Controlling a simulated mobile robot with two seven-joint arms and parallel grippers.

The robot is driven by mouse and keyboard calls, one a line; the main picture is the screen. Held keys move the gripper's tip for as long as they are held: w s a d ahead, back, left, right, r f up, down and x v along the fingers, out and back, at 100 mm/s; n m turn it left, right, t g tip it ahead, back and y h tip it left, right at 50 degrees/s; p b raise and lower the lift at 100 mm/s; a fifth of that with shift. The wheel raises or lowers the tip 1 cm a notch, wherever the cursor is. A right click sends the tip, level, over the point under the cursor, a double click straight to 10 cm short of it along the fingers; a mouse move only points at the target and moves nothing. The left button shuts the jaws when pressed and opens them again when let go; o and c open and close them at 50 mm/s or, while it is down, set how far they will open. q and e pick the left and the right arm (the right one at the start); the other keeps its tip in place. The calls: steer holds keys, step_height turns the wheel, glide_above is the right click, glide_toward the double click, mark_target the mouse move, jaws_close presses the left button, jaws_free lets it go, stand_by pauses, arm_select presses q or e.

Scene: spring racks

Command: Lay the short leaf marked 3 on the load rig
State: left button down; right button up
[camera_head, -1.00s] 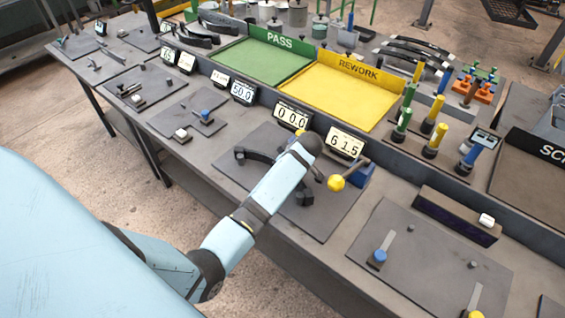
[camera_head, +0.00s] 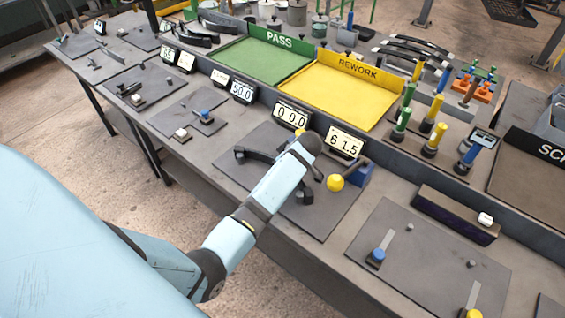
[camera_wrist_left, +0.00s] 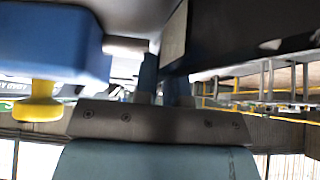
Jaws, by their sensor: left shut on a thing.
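The load rig (camera_head: 228,172) is a dark plate in the middle of the bench, with a blue block (camera_head: 361,174) and a yellow knob (camera_head: 335,183) on a lever. In the head view, a dark curved piece (camera_head: 256,156) shows left of my forearm. My left gripper is hidden behind my arm there, over the plate. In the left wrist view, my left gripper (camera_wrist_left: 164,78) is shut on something. A dark bar (camera_wrist_left: 245,30) with a pale tag crosses beside its fingers, probably the leaf; I cannot read its mark. The blue block (camera_wrist_left: 50,40) and yellow knob (camera_wrist_left: 38,104) are at left.
Displays behind the rig read 0 0.0 (camera_head: 292,115) and 6 1.5 (camera_head: 345,142). A green PASS tray (camera_head: 262,62) and a yellow REWORK tray (camera_head: 340,90) lie behind them. Colored posts (camera_head: 434,138) stand at right. Another plate (camera_head: 425,262) is at front right.

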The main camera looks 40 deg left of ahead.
arm_select(q)
steer(key=shift+s, duration=0.25)
stand_by(0.8)
steer(key=shift+f, duration=0.15)
stand_by(0.5)
steer(key=c, duration=1.1)
jaws_free()
steer(key=o, duration=0.5)
steer(key=shift+s+f, duration=0.1)
steer(key=shift+c, duration=0.2)
